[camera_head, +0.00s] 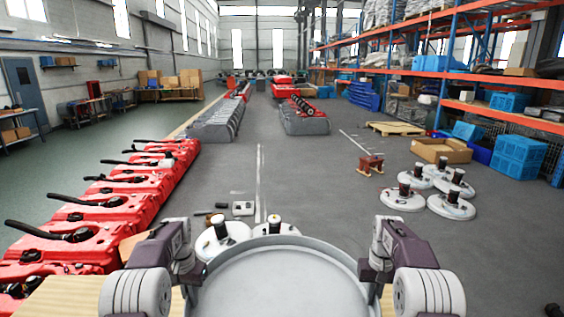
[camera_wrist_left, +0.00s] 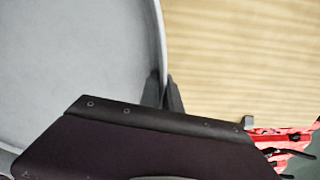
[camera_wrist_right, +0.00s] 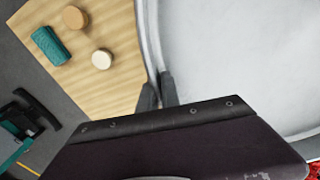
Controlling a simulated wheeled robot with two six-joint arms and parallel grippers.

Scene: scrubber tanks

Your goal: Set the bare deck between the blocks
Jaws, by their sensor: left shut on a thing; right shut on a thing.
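The bare deck (camera_head: 285,282) is a wide, round grey pan with a raised rim, close in front of me in the head view. Its left part shows in the left wrist view (camera_wrist_left: 70,60) and its right part in the right wrist view (camera_wrist_right: 240,55). My left gripper (camera_wrist_left: 166,95) is shut on the rim at the deck's left side. My right gripper (camera_wrist_right: 158,92) is shut on the rim at its right side. The head view hides both pairs of fingertips. I cannot pick out the blocks for certain, nor tell whether the deck touches the wooden top below.
The wooden top (camera_wrist_left: 240,50) bears a teal block (camera_wrist_right: 51,46), a brown disc (camera_wrist_right: 75,17) and a cream disc (camera_wrist_right: 102,59). Red tanks (camera_head: 110,205) line the left. Round grey decks with dark hubs (camera_head: 451,206) stand on the floor at right.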

